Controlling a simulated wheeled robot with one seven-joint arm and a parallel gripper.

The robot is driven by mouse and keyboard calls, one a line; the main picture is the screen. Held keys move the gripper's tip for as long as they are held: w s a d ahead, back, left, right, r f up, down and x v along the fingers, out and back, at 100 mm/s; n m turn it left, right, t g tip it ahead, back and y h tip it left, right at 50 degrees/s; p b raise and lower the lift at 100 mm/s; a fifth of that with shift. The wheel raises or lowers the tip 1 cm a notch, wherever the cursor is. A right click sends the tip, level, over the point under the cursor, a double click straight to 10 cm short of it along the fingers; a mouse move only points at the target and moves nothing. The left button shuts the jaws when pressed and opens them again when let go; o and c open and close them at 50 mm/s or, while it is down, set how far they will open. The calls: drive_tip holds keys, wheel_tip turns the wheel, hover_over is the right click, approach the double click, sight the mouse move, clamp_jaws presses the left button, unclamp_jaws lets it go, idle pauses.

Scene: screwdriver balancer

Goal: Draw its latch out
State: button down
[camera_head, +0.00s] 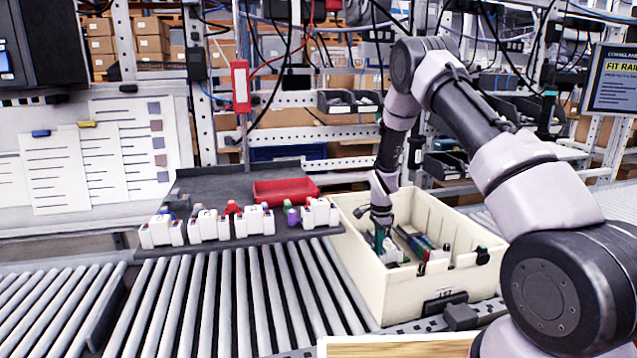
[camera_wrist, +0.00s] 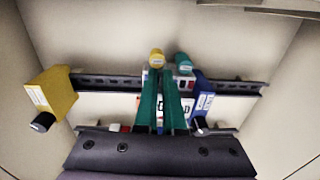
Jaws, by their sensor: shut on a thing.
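A cream bin (camera_head: 440,290) holds a dark rail, which shows in the wrist view as a black slotted rail (camera_wrist: 233,88). A white labelled module (camera_wrist: 184,97) sits at the rail, partly hidden by my fingers. My gripper (camera_head: 381,243) reaches down inside the bin at its left side. In the wrist view its two green fingers (camera_wrist: 160,80) are close together over the module and shut on part of it. A yellow round end (camera_wrist: 156,57) and a teal round end (camera_wrist: 183,62) show just beyond the fingertips. I cannot make out the latch itself.
A blue block (camera_wrist: 203,100) is close right of my fingers; a yellow block (camera_wrist: 48,97) is at the left. Several white modules (camera_head: 208,226) line a dark tray with a red bin (camera_head: 285,191). The roller conveyor (camera_head: 225,300) in front is clear.

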drive_tip(key=shift+g, duration=0.3)
drive_tip(key=shift+s+a+f, duration=1.15)
drive_tip(key=shift+a+f, duration=0.1)
drive_tip(key=shift+a, duration=0.05)
drive_tip(key=shift+w+r, duration=0.2)
drive_tip(key=shift+r, duration=0.5)
wheel_tip(320, 180, up, 16)
drive_tip(key=shift+w+d+r, duration=0.25)
drive_tip(key=shift+w+d, duration=0.05)
drive_tip(key=shift+w, duration=0.1)
drive_tip(key=shift+r, duration=0.1)
drive_tip(key=s+d+r+n+t+y, duration=0.1)
drive_tip(key=s+d+r+n+t, duration=0.1)
drive_tip(key=s+r, duration=0.65)
drive_tip(key=s+d+r+n+t+y, duration=0.1)
drive_tip(key=s+d+r+n, duration=0.15)
drive_tip(key=r, duration=1.15)
drive_tip(key=s+d+r+n+t, duration=0.1)
drive_tip(key=s+r+n+t, duration=0.1)
drive_tip(key=s, duration=0.8)
drive_tip(key=s+d+r+n+t, duration=0.1)
drive_tip(key=s+r+n, duration=0.3)
drive_tip(key=s, duration=0.7)
drive_tip(key=shift+s+d+r+n+t, duration=0.15)
drive_tip(key=shift+s+r+n+t, duration=0.2)
drive_tip(key=shift+r+t, duration=0.35)
